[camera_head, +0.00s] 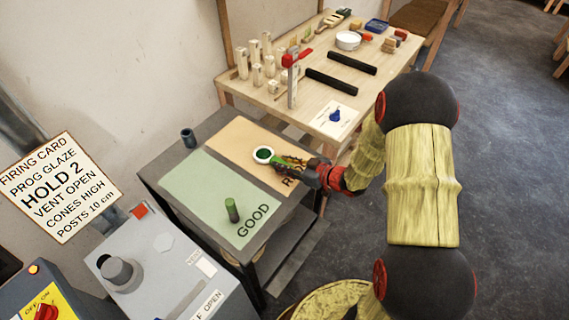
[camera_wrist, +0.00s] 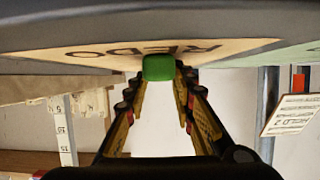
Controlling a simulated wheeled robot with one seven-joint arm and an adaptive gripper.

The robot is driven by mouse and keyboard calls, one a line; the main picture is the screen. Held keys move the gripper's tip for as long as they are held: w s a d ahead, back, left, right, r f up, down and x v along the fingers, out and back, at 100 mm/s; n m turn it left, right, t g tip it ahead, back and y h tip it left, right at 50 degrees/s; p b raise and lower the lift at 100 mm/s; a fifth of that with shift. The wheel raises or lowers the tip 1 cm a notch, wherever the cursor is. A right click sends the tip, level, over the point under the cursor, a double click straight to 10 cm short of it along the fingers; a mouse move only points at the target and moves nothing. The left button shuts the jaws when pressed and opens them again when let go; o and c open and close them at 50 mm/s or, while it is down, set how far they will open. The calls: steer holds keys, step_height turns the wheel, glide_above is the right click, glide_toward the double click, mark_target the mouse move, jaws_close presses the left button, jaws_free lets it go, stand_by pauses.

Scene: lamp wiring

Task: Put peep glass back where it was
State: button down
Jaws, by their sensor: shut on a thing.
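The peep glass (camera_head: 263,154) appears as a round dark green disc with a white rim, just beyond my fingertips over the tan REDO mat. My gripper (camera_head: 287,162) reaches in from the right, low over that mat. Its fingers are closed around a green part, which shows as a green block between the fingertips in the wrist view (camera_wrist: 158,68). The fingers partly hide the REDO lettering. I cannot tell whether the glass touches the mat.
The cart carries the tan REDO mat (camera_head: 236,133), the green GOOD mat (camera_head: 205,188) with a green cylinder (camera_head: 232,210), and a dark cup (camera_head: 188,138) at the back left. A grey control box (camera_head: 155,265) stands front left. A wooden workbench (camera_head: 315,92) with small parts stands behind.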

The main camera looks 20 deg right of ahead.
steer(key=c, duration=1.5)
jaws_free()
steer(key=shift+f+b, duration=0.15)
steer(key=shift+b, duration=0.25)
